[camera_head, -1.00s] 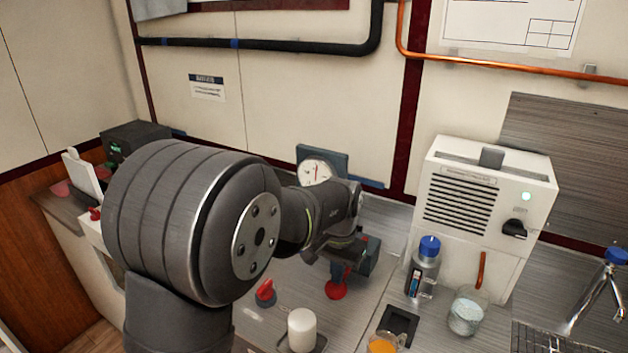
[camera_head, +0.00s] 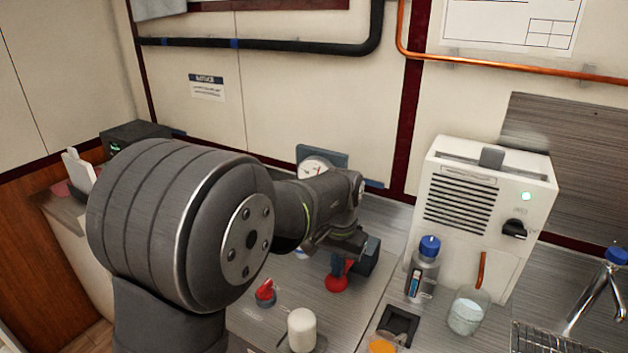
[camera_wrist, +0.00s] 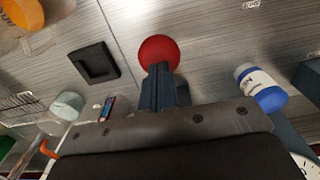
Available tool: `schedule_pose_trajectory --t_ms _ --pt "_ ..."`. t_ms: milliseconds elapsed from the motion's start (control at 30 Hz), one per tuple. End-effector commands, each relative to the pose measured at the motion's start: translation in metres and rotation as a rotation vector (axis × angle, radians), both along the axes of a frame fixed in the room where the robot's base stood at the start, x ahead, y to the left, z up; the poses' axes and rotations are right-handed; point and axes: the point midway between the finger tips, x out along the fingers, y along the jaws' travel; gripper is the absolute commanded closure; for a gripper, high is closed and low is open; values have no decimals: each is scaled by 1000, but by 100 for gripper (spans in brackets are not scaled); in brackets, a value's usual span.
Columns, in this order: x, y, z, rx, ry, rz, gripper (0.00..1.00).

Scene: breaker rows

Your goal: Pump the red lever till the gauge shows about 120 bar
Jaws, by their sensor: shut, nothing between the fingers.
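The red lever's round red end (camera_head: 336,284) shows on the counter in the head view, and as a red disc (camera_wrist: 158,50) in the wrist view. My gripper (camera_wrist: 158,72) is shut and empty. Its fingertips overlap the near edge of the red disc in the wrist view; I cannot tell whether they touch it. In the head view my gripper (camera_head: 340,264) is just above the red end, and the rest of the lever is mostly hidden. The white-faced gauge (camera_head: 312,167) stands behind my arm, partly covered, its reading too small to tell. Its edge shows in the wrist view (camera_wrist: 304,166).
A red-handled valve (camera_head: 265,292) and a white cylinder (camera_head: 302,329) stand at the front left of the counter. A blue-capped bottle (camera_head: 423,268), a glass beaker (camera_head: 467,312) and a white vented unit (camera_head: 478,225) are to the right.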

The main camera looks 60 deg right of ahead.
Motion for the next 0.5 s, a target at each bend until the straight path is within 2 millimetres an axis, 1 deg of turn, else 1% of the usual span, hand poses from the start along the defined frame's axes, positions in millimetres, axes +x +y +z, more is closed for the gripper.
schedule_pose_trajectory --t_ms 300,500 --pt "0 0 29 0 0 0 100" --pt "0 0 43 0 0 0 100"
